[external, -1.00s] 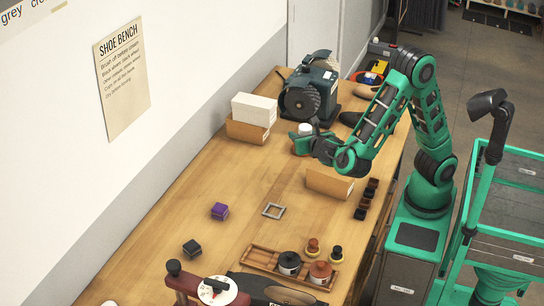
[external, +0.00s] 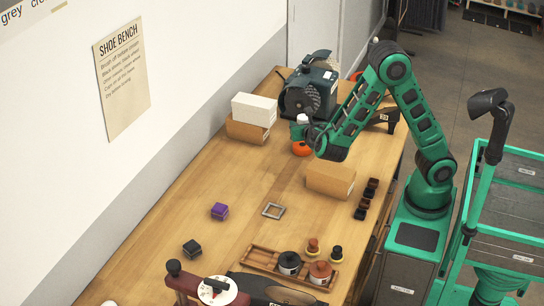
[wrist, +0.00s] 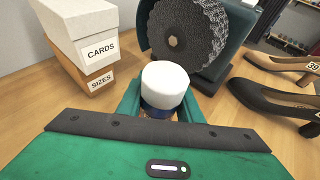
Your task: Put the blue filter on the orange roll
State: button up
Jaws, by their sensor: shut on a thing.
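My gripper (external: 300,131) is shut on a short upright cylinder with a white top and a blue band, which I take as the blue filter (wrist: 165,84). In the external view its white top (external: 302,118) shows above the fingers. The orange roll (external: 301,149) is directly below my gripper, near the grinder. In the wrist view only a sliver of orange-brown shows under the blue band, between the fingers. Whether the filter touches the roll cannot be told.
A grinder with a dark wheel (external: 300,99) stands just behind my gripper. White and brown boxes (external: 253,108) stand to its left. A cardboard box (external: 330,180) is in front. Open bench lies front left.

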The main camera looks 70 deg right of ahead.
jog(key=shift+w+d+f, duration=0.1)
jog(key=shift+d+f, duration=0.1)
jog(key=shift+f, duration=1.9)
jog(key=shift+f, duration=0.15)
jog(key=o, duration=1.1)
jog(key=shift+c, duration=0.2)
